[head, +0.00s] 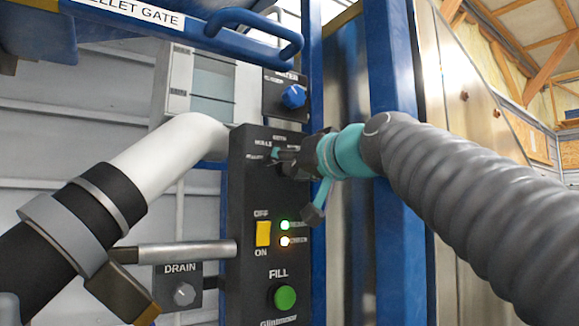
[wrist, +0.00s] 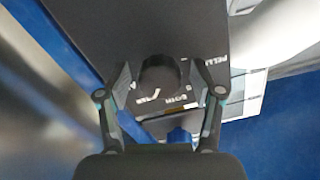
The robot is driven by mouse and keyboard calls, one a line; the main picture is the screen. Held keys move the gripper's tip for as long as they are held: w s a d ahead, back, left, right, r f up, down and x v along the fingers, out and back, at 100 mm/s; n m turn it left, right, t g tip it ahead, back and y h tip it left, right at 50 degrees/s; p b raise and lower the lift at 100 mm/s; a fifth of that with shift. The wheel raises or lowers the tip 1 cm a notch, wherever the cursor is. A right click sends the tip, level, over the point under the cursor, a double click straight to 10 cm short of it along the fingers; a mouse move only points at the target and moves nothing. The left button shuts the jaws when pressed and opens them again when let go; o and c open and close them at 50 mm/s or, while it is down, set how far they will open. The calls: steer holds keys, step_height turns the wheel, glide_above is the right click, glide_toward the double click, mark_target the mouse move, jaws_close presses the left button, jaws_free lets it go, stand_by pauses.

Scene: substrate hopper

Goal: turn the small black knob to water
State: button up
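The small black knob (wrist: 160,76) sits on a black panel (head: 250,195) with white lettering around it, partly readable as "BOTH" and "PELL". In the wrist view it lies between the two fingers of my gripper (wrist: 160,82), with a visible gap on each side. The fingers are spread and I see no contact. In the head view my gripper (head: 283,156) reaches in from the right to the upper part of the panel, and its fingers largely hide the knob. I cannot read which label the knob points to.
A blue knob (head: 293,97) sits above, also visible in the wrist view (wrist: 179,136). Below are a yellow OFF/ON switch (head: 263,233), two lit lamps (head: 285,232) and a green FILL button (head: 285,298). A grey DRAIN knob (head: 184,294) and a thick white pipe (head: 175,160) stand left; a blue post (head: 392,70) stands right.

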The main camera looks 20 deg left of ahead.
steer(key=shift+s+d, duration=0.1)
steer(key=v, duration=1.1)
steer(key=shift+s+d, duration=0.25)
steer(key=shift+d, duration=0.1)
